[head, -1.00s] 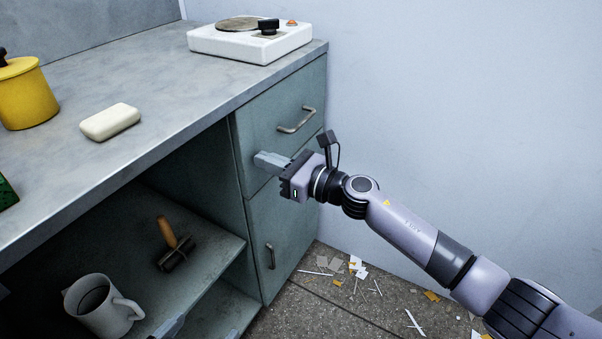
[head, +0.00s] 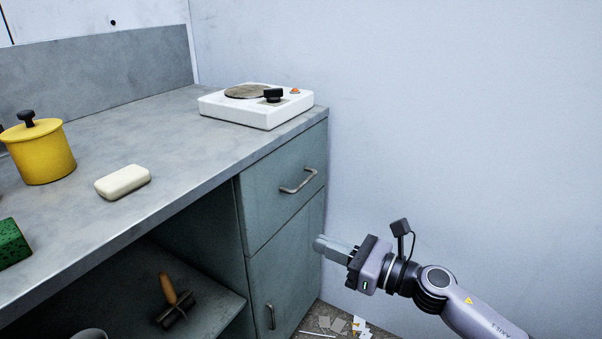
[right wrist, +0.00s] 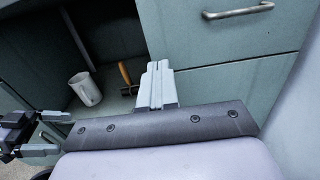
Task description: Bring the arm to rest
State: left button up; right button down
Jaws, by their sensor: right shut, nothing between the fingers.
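My right gripper (head: 320,245) is shut and empty. In the head view it hangs in the air by the right end of the cabinet, below the drawer handle (head: 298,181), clear of it. In the right wrist view its closed fingers (right wrist: 157,70) point towards the cabinet front.
A wooden-handled tool (head: 169,289) and a mug (right wrist: 86,89) sit on the shelf below. Scraps (head: 335,324) litter the floor. Right of the cabinet is free air before the wall.

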jog(key=s+d+f+n+h, duration=0.3)
jog(key=s+f+n+h, duration=0.1)
jog(key=s+n, duration=0.4)
jog(key=s+d+f+n+t+h, duration=0.1)
jog(key=s+d+f+n+h, duration=0.15)
jog(key=s+f+n, duration=0.6)
jog(key=s+d+f+n+h, duration=0.1)
jog(key=s+d+n+h, duration=0.35)
jog(key=n, duration=0.75)
pick_arm(q)
jog(key=s+a+r+y+p, duration=0.1)
jog(key=a+r+p, duration=0.1)
jog(key=r+p, duration=0.5)
jog(key=s+a+r+n+g+p, duration=0.1)
jog(key=a+r+p, duration=0.2)
jog(key=p, duration=1.4)
notch_tip(320, 180, up, 5)
jog(key=shift+s+f+y, duration=0.2)
jog(key=shift+s+y, duration=0.2)
pick_arm(e)
jog(key=s+d+r+h, duration=0.1)
jog(key=r, duration=0.6)
jog(key=s+d+r+m, duration=0.1)
jog(key=s+d+r, duration=0.1)
jog(key=r, duration=0.4)
jog(key=shift+s+r+g+h, duration=0.3)
jog(key=shift+r+h, duration=0.1)
